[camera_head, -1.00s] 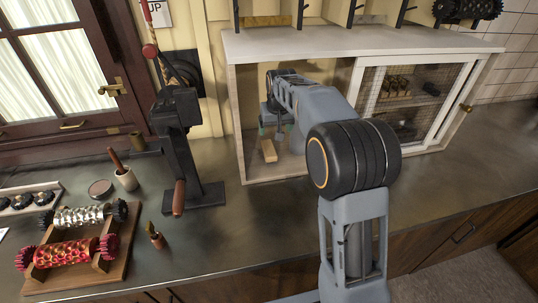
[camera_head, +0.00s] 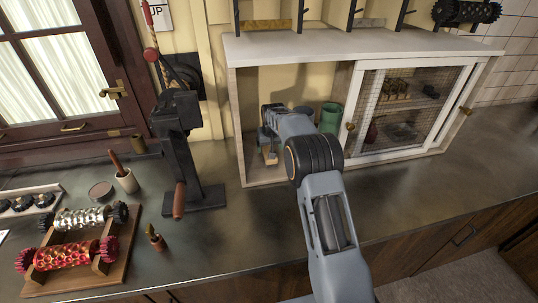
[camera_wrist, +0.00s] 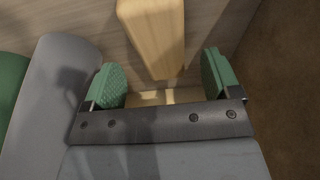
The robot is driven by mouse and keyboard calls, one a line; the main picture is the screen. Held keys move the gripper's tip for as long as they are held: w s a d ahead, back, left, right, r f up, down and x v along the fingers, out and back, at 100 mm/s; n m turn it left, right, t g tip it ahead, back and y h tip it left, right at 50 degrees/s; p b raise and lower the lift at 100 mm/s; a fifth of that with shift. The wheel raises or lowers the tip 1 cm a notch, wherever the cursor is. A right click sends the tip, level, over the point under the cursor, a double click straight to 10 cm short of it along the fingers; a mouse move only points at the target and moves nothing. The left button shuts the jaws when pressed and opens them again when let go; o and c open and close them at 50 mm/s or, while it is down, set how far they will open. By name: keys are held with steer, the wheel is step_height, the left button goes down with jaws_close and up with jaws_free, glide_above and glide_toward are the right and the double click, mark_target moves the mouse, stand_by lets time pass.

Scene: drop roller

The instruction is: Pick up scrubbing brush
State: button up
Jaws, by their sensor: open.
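The scrubbing brush is a pale wooden block (camera_head: 271,158) inside the open left half of the cabinet. Only a small part of it shows below my gripper (camera_head: 268,142) in the head view. In the wrist view the wooden block (camera_wrist: 155,35) fills the top middle and runs down toward the gap between my two green finger pads. My gripper (camera_wrist: 163,82) is open, with one pad on each side of the block's near end. Gaps show between pads and wood. Its bristles cannot be made out.
The white-topped cabinet (camera_head: 370,43) encloses my gripper from above and at its sides. A mesh sliding door (camera_head: 405,105) covers its right half. A green canister (camera_head: 330,117) stands right of my gripper. A black press (camera_head: 178,140) and a roller rack (camera_head: 78,245) stand left.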

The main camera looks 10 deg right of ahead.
steer(key=shift+p+x, duration=0.75)
steer(key=shift+x, duration=1.9)
steer(key=c, duration=1.1)
